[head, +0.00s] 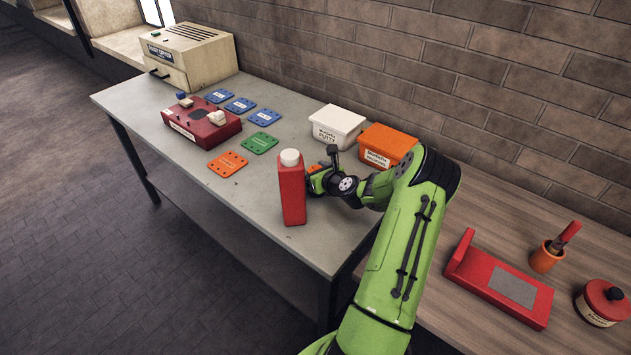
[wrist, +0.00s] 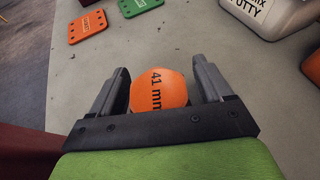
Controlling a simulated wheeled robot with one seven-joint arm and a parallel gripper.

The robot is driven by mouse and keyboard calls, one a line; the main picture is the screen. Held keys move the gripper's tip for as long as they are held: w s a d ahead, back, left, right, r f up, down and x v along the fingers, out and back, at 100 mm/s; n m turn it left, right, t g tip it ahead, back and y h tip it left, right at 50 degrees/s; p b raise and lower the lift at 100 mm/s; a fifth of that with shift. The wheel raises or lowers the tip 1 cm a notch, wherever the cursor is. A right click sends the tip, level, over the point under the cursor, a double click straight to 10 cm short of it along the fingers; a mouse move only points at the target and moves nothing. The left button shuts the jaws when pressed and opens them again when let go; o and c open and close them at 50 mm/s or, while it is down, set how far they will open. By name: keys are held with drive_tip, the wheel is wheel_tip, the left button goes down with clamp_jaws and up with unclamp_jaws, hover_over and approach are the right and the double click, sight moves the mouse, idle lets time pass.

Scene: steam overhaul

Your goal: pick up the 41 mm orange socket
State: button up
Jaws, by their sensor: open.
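The orange socket (wrist: 160,90), marked "41 mm", stands on the grey table in the wrist view. My gripper (wrist: 163,84) is open, with one finger on each side of the socket. Small gaps seem to show between the fingers and the socket, though I cannot tell whether either finger touches it. The gripper body hides the socket's near lower part. In the head view my gripper (head: 318,174) is low over the table, just right of a red bottle, and the socket is mostly hidden there.
A red bottle (head: 292,190) with a white cap stands close left of my gripper. A white putty tub (head: 337,125) and an orange tub (head: 386,146) stand behind. Coloured plates, including an orange one (head: 227,164), lie left. The table's front left is clear.

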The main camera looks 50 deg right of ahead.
drive_tip(key=shift+s+r, duration=0.15)
drive_tip(key=shift+c, duration=0.4)
drive_tip(key=c, duration=1.4)
